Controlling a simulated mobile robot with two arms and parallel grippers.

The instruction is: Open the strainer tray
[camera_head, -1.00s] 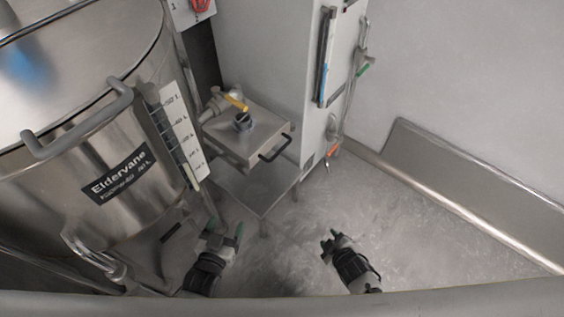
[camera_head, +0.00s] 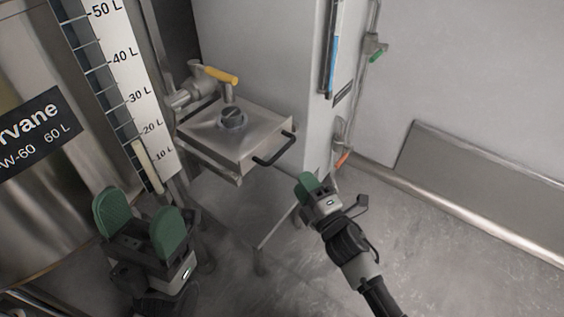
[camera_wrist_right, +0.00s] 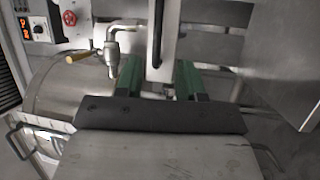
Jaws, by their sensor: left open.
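The strainer tray (camera_head: 212,140) is a flat square metal box with a dark round cap on top and a black bar handle (camera_head: 275,150) on its front right side. It looks closed under the tap. My right gripper (camera_head: 308,186) is just below and right of the handle, apart from it. In the right wrist view its green fingers (camera_wrist_right: 158,80) are spread, with a pale metal part and a black upright bar, probably the handle, seen beyond the gap. My left gripper (camera_head: 140,222) is open and empty at the lower left, in front of the steel tank.
A tap with a yellow lever (camera_head: 220,75) sits behind the tray. A large steel tank (camera_head: 40,200) with a litre scale (camera_head: 125,70) stands at left. A tall cabinet (camera_head: 270,50) rises behind the tray. The floor (camera_head: 440,270) at right is clear.

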